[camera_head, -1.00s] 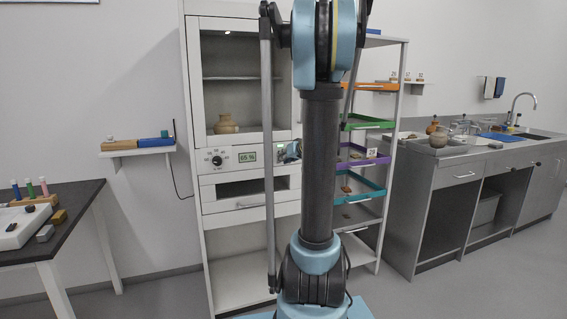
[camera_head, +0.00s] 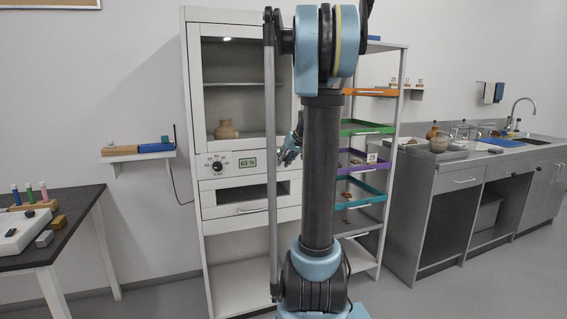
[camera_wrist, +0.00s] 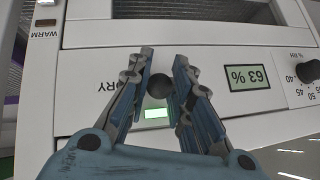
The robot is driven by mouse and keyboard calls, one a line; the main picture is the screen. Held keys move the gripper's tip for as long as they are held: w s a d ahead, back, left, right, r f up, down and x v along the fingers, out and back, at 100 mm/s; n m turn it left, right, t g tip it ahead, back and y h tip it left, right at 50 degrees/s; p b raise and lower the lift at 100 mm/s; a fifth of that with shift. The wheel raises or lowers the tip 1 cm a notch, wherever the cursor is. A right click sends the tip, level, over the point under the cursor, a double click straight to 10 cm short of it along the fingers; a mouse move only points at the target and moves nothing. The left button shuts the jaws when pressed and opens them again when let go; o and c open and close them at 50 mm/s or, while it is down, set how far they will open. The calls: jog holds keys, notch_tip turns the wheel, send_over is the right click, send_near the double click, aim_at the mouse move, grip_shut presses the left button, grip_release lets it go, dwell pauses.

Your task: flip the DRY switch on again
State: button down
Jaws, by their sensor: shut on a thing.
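The DRY switch (camera_wrist: 158,84) is a dark round knob on the white cabinet panel, upside down in the wrist view. Part of the DRY lettering (camera_wrist: 108,86) shows beside it. A small green lamp (camera_wrist: 157,113) near it is lit. My gripper (camera_wrist: 160,72) has a finger on each side of the knob and is shut on it. In the head view my gripper (camera_head: 289,153) is at the panel, partly hidden by my arm, and the switch cannot be made out there.
The panel display (camera_wrist: 247,77) reads 63 %, with a humidity dial (camera_wrist: 308,71) beside it. A WARM lamp (camera_wrist: 45,22) looks unlit. A jar (camera_head: 226,130) stands behind the cabinet's glass door. A rack with coloured trays (camera_head: 365,128) stands close on the right.

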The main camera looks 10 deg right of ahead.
jog(key=shift+w+r, duration=0.1)
jog(key=shift+w, duration=0.05)
jog(key=c, duration=1.4)
grip_release()
jog(key=v, duration=1.2)
jog(key=shift+d, duration=0.1)
jog(key=s+a+f+g+h, duration=0.1)
jog(key=s+a+f, duration=0.2)
jog(key=s+f, duration=0.5)
jog(key=s+a+f+g+h, duration=0.1)
jog(key=s+a+f+g, duration=0.1)
jog(key=s+f, duration=0.7)
jog(key=s+a+f+g+h, duration=0.1)
jog(key=s+a+f, duration=0.3)
jog(key=s+f, duration=0.5)
jog(key=shift+s+a+f+g+h, duration=0.15)
jog(key=shift+s+g, duration=0.2)
jog(key=shift+s, duration=1.95)
jog(key=shift+s+a+f+g+h, duration=0.15)
jog(key=shift+s+g, duration=0.2)
jog(key=shift+s, duration=1.95)
